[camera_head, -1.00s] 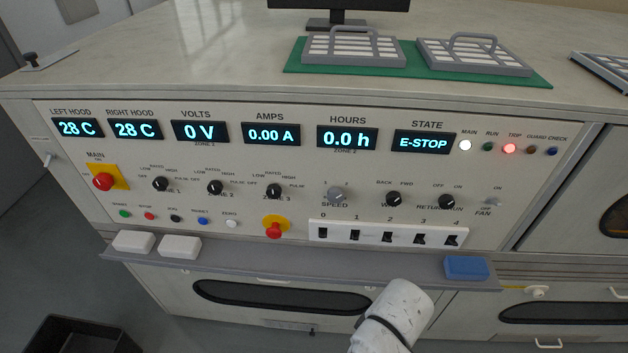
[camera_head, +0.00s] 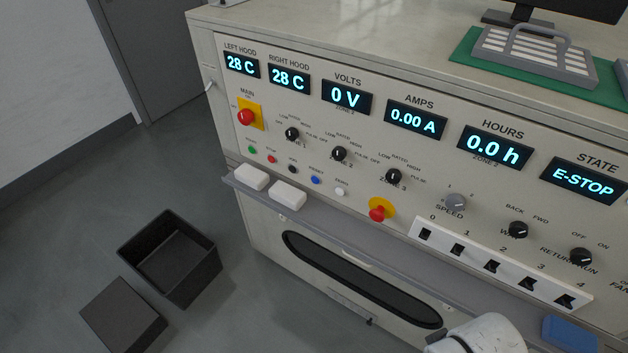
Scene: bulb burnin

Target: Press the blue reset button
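The blue reset button (camera_head: 315,179) is a small round button in the lower row of the control panel (camera_head: 300,90), between a black button (camera_head: 293,169) and a white one (camera_head: 340,191). Nothing covers it. The state display (camera_head: 583,180) reads E-STOP. Part of my white arm shows at the bottom right edge, well right of and below the button. My gripper is not in view.
A grey ledge (camera_head: 330,225) runs below the panel, with two white blocks (camera_head: 287,195) and a blue block (camera_head: 571,333) on it. A red emergency knob (camera_head: 380,211) sits right of the buttons. A dark open bin (camera_head: 140,240) and a dark box (camera_head: 122,315) stand on the floor.

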